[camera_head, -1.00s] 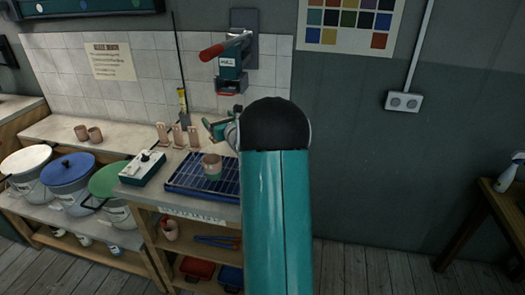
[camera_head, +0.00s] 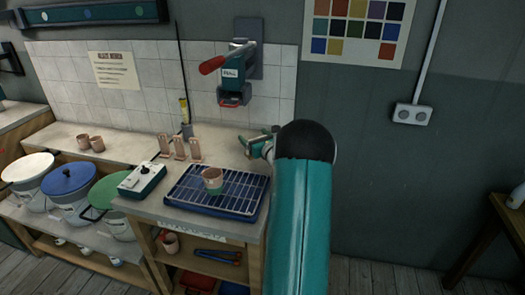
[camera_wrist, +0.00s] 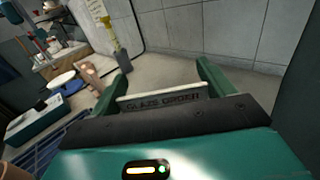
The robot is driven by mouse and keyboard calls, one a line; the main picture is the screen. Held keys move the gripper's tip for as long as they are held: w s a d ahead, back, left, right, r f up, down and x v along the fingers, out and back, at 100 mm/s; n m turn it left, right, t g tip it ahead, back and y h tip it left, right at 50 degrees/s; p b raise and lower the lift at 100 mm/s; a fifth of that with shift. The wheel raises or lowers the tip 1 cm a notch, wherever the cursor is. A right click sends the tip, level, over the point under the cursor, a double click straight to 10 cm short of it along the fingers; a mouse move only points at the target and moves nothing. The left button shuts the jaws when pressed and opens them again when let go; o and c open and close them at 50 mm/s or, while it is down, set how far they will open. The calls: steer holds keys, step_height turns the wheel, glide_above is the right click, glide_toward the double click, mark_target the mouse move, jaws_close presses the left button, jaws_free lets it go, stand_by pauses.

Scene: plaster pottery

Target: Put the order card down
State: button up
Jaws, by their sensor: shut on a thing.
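My gripper (camera_head: 258,145) is over the right end of the counter, behind and right of the blue rack tray. In the wrist view, my gripper (camera_wrist: 164,90) is shut on the order card (camera_wrist: 162,103), a pale card edge-on between the two green fingers, with dark lettering partly hidden by the gripper body. The pale counter top (camera_wrist: 185,72) lies beyond the fingertips, with the tiled wall behind. I cannot tell whether the card touches the counter. In the head view the card is too small to make out.
A two-tone cup (camera_head: 212,181) stands on the blue rack tray (camera_head: 240,197). Several small upright tiles (camera_head: 179,148) and a control box (camera_head: 140,182) are left of my gripper. A red-handled wall press (camera_head: 232,78) hangs above. Lidded buckets (camera_head: 68,182) stand further left.

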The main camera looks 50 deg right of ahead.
steer(key=d+f, duration=0.1)
steer(key=s+d+f, duration=0.1)
steer(key=f, duration=0.1)
steer(key=shift+s+d+f, duration=0.1)
steer(key=shift+s+d, duration=0.1)
steer(key=shift+s+d+f, duration=0.1)
steer(key=shift+d+f, duration=0.05)
steer(key=shift+f, duration=1.5)
steer(key=shift+f, duration=0.15)
steer(key=o, duration=0.9)
steer(key=v, duration=1.2)
